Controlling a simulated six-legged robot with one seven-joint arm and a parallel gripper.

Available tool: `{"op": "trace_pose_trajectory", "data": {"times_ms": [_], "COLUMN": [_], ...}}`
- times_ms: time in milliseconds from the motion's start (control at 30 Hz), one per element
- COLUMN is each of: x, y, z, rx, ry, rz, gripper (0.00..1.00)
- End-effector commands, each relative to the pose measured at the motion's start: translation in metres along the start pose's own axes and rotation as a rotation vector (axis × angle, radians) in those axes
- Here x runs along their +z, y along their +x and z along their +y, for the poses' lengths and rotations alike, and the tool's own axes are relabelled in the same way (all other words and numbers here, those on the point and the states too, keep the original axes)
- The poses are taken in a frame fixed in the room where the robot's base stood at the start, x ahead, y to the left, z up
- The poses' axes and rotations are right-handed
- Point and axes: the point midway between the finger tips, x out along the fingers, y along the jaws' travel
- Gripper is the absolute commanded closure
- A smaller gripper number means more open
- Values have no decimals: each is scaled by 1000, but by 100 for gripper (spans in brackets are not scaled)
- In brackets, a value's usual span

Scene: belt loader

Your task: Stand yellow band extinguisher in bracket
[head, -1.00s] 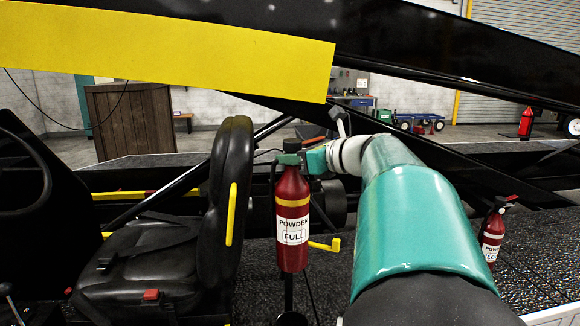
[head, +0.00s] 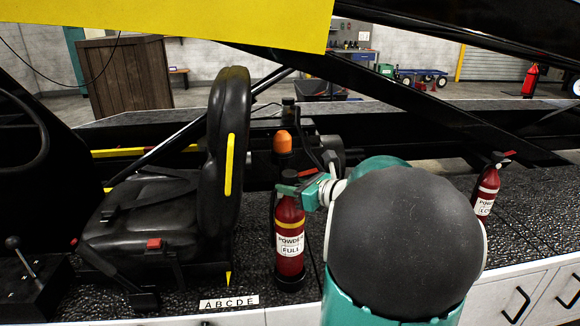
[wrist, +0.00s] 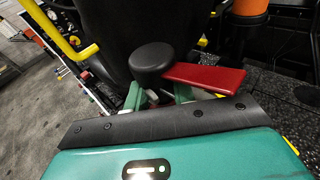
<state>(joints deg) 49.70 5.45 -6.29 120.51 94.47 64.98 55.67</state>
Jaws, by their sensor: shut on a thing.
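In the wrist view, the green fingers of my gripper (wrist: 160,96) close under the black cap (wrist: 152,62) and red lever (wrist: 205,77); the extinguisher's body is hidden there.
The black seat (head: 222,160) stands close on the left. An orange beacon (head: 282,143) is just behind the extinguisher. Another red extinguisher (head: 487,190) stands on the deck at right.

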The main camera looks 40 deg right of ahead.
Motion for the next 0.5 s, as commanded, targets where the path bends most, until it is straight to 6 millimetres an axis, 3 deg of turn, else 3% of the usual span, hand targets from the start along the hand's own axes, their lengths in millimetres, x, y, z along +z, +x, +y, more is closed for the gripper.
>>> {"op": "trace_pose_trajectory", "data": {"times_ms": [500], "x": [-49], "y": [10], "z": [-1], "rx": [-1], "ry": [-1], "rz": [-4], "gripper": [100]}}
